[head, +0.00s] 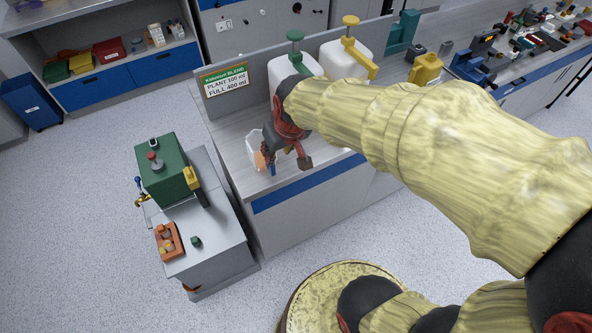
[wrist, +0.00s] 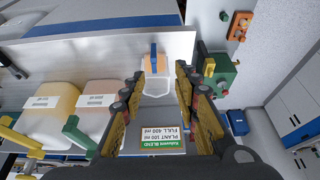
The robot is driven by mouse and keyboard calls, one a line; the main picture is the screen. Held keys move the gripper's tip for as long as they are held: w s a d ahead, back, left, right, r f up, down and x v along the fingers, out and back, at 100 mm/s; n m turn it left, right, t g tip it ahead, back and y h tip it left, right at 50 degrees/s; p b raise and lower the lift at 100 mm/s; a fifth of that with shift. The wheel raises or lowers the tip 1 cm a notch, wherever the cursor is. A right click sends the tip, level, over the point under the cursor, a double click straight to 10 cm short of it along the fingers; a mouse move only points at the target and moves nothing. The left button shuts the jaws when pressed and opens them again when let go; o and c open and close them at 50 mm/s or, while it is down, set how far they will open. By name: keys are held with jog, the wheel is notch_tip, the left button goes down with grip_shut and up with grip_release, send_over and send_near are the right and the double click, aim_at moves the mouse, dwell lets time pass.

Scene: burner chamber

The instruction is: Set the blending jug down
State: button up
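The blending jug (head: 256,150) is a small translucent white vessel with an orange part and a blue handle. It is at the left end of the worktop (head: 234,178), close to the front edge, and looks upright. In the wrist view the jug (wrist: 156,88) shows between my two fingers, its handle on the far side. My gripper (head: 286,155) is at the jug; its fingers (wrist: 158,76) are spread to either side and look open. One finger partly hides the jug in the head view. I cannot tell whether the jug's base touches the worktop.
A recipe sign (head: 225,80) is on the panel behind the jug. White canisters with green (head: 289,69) and yellow (head: 343,62) tops stand right of it. A lower cart (head: 212,240) with a green machine (head: 166,168) stands left, across a gap.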

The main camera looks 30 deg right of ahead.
jog(key=s+r, duration=0.4)
jog(key=s, duration=0.3)
jog(key=s+a+r+t, duration=0.1)
jog(key=s+r, duration=0.3)
jog(key=s, duration=0.3)
jog(key=shift+s+a+r, duration=0.2)
jog(key=shift+a+r, duration=0.05)
jog(key=shift+f, duration=0.1)
notch_tip(320, 180, down, 5)
jog(key=b, duration=0.5)
